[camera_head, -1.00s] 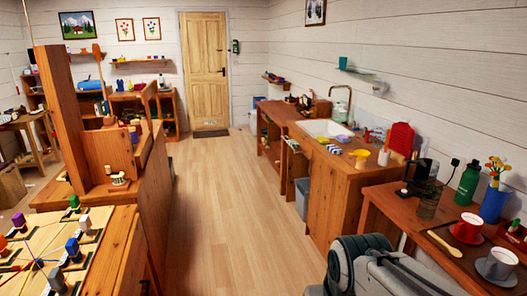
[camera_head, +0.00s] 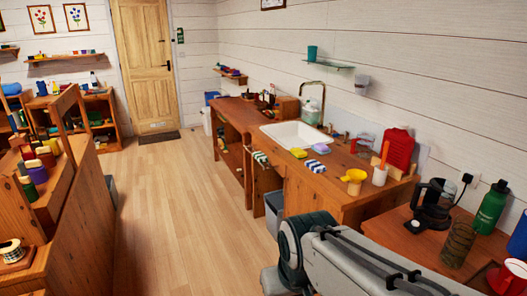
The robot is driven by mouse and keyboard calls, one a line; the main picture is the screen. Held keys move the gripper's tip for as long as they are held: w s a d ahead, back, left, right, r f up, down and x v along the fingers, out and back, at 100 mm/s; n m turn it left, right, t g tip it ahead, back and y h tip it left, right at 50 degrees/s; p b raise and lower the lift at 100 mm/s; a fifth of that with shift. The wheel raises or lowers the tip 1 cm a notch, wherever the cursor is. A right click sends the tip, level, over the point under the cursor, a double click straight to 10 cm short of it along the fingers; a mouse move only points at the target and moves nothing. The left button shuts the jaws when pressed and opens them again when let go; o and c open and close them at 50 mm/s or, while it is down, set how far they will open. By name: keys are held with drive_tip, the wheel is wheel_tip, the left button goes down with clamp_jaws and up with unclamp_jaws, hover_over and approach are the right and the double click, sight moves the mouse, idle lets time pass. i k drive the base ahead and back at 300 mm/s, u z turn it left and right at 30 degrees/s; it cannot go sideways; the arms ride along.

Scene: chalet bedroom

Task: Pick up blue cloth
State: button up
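A small blue-and-white striped cloth (camera_head: 315,166) lies on the wooden sink counter (camera_head: 345,190), near its front edge. A lavender-blue item (camera_head: 321,148) lies just behind it; I cannot tell whether it is a cloth. A dark-and-white striped cloth (camera_head: 260,158) hangs at the counter front, left of the sink; its exact colour is hard to tell. My grey arm shows at the bottom, below and in front of the counter. My gripper is not in view.
A grey bin (camera_head: 274,210) stands below. At right, a table holds a coffee pot (camera_head: 432,207) and green bottle (camera_head: 490,207). The wooden floor (camera_head: 185,200) is clear.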

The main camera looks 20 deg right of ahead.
sight(317, 167)
drive_tip(key=i, duration=3.25)
drive_tip(key=z, duration=2.65)
